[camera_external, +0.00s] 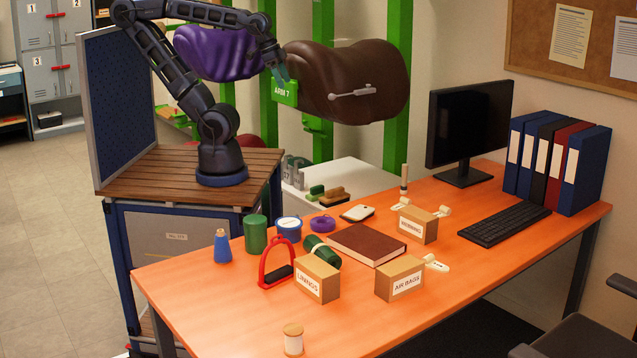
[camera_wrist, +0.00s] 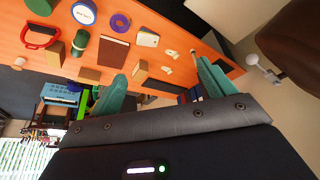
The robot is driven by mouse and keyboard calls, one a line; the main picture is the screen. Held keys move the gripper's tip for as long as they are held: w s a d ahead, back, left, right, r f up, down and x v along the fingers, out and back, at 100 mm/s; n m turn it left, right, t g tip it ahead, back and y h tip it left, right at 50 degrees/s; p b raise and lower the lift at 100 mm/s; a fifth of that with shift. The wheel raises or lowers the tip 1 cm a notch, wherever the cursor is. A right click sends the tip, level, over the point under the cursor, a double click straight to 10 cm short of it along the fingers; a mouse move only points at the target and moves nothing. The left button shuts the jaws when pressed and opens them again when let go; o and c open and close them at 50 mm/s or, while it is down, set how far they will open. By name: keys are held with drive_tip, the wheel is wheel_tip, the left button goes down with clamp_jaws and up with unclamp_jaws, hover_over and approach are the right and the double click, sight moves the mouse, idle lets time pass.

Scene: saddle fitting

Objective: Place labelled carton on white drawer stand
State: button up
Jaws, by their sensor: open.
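Three small cardboard cartons with white labels stand on the orange table: the LININGS carton (camera_external: 316,279) at the front, the AIR BAGS carton (camera_external: 399,278) to its right, and the WEBBING carton (camera_external: 418,224) farther back. In the wrist view the WEBBING carton (camera_wrist: 140,72) shows near the left finger. The white drawer stand (camera_external: 350,177) is behind the table, partly hidden by it; its top holds brushes and small grey items. My gripper (camera_external: 281,73) is raised high beside the brown saddle, well away from the cartons. Its teal fingers are apart and empty in the wrist view (camera_wrist: 165,84).
The table also holds a red stirrup (camera_external: 277,262), a brown book (camera_external: 366,244), a green can (camera_external: 255,234), a monitor (camera_external: 468,128), a keyboard (camera_external: 504,224) and binders (camera_external: 556,160). The brown saddle (camera_external: 365,75) and green posts (camera_external: 397,100) rise behind the stand.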

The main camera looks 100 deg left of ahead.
idle(0.4)
drive_tip(key=w+d+f+m+h, duration=0.2)
drive_tip(key=w+d+f, duration=0.1)
drive_tip(key=w+d, duration=0.7)
drive_tip(key=m+t+h, duration=0.2)
drive_tip(key=m+h, duration=0.2)
drive_tip(key=m, duration=0.3)
hover_over(315, 264)
drive_tip(key=s+a, duration=0.4)
drive_tip(key=s, duration=0.1)
wheel_tip(315, 264, down, 29)
drive_tip(key=shift+x, duration=2.75)
drive_tip(key=shift+a+x, duration=0.15)
drive_tip(key=shift+x, duration=1.2)
drive_tip(key=shift+a+x, duration=0.1)
drive_tip(key=shift+x, duration=1.2)
drive_tip(key=shift+f, duration=0.15)
drive_tip(key=c, duration=1.3)
